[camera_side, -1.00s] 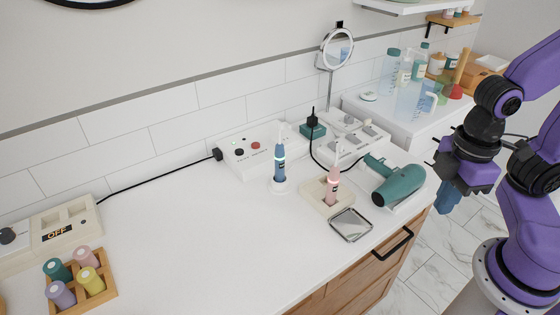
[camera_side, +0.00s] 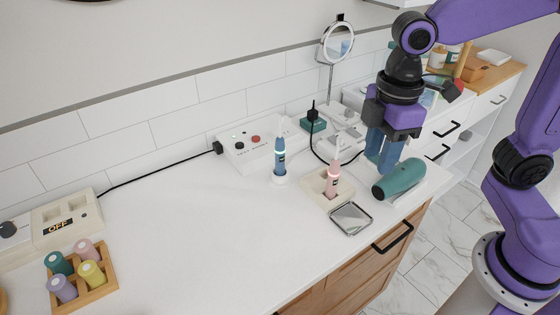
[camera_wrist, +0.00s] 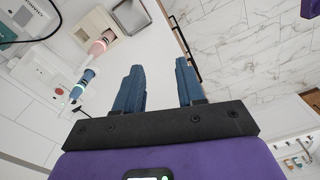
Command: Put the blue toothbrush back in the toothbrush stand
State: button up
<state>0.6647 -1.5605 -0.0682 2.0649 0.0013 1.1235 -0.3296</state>
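The blue toothbrush (camera_side: 280,160) stands upright on a small round white base (camera_side: 279,183) on the counter. It also shows at the left of the wrist view (camera_wrist: 82,84). The toothbrush stand (camera_side: 311,187) is a beige block to its right, and the pink toothbrush (camera_side: 333,180) stands upright in it. In the wrist view the stand (camera_wrist: 84,30) lies at the upper left. My gripper (camera_side: 384,158) is to the right of both, above the counter near the hair dryer. Its two blue fingers (camera_wrist: 157,75) point down, apart, with nothing between them.
A small square mirror tray (camera_side: 351,218) sits in front of the stand. A white box with buttons (camera_side: 247,151) and a black cable are behind. The counter's left middle is clear.

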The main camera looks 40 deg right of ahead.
jog(key=w+a+r+n, duration=0.1)
jog(key=w+a+r, duration=0.15)
jog(key=w, duration=0.55)
jog(key=w+a+r+n, duration=0.1)
jog(key=w+a+r, duration=0.15)
jog(key=w, duration=0.45)
notch_tip(320, 180, up, 3)
jog(key=n, duration=0.2)
send_over(280, 138)
jog(key=f, duration=1.1)
jog(key=shift+w+f, duration=0.2)
jog(key=shift+w, duration=0.15)
jog(key=shift+s+d+f, duration=0.1)
jog(key=shift+f, duration=1.3)
jog(key=shift+s+d+f, duration=0.1)
jog(key=shift+f, duration=1.3)
grip_shut()
jog(key=shift+r, duration=0.1)
